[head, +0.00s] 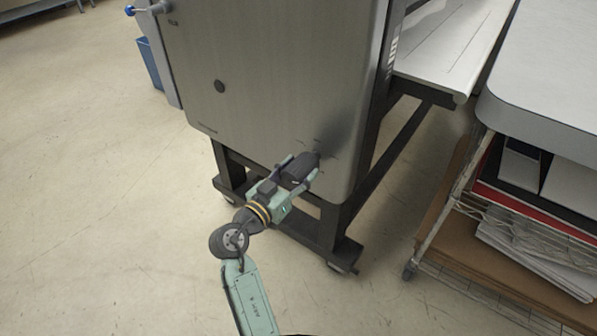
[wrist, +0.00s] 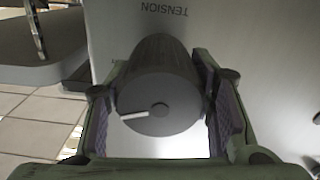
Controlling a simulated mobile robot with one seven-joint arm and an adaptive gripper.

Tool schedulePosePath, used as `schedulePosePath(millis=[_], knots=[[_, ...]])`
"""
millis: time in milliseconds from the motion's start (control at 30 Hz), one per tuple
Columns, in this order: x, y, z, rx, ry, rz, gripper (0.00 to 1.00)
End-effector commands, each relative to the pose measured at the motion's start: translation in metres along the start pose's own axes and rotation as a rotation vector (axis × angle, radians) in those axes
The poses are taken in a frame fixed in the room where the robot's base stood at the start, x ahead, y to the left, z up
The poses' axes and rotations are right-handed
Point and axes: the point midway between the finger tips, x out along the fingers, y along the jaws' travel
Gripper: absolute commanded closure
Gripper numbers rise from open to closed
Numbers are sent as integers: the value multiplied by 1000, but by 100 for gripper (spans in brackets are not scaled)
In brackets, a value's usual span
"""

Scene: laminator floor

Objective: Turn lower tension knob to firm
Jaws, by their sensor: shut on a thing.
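The lower tension knob (wrist: 158,88) is a dark grey ribbed cylinder on the machine's side panel. In the wrist view its round end face shows a white pointer line aimed left and slightly down. The word TENSION (wrist: 164,8) is upside down on the panel above it. My gripper (wrist: 165,112) has its two padded fingers on either side of the knob and is shut on it. In the head view my gripper (head: 300,172) reaches the panel's lower right corner, and the knob is mostly hidden there. The scale marks around it are too small to read.
The grey laminator panel (head: 270,80) stands on a dark wheeled frame (head: 345,225). A wire shelf cart (head: 455,195) with paper and boxes stands to the right. A blue bin (head: 150,62) is behind at the left. The floor at the left is clear.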

Motion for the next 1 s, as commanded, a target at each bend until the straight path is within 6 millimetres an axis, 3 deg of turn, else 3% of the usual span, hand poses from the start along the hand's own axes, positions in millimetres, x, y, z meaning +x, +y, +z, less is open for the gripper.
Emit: schedulePosePath(millis=[367,1000], knots=[[0,0,0,-119,-1,1,79],[0,1,-2,-700,-3,1,79]])
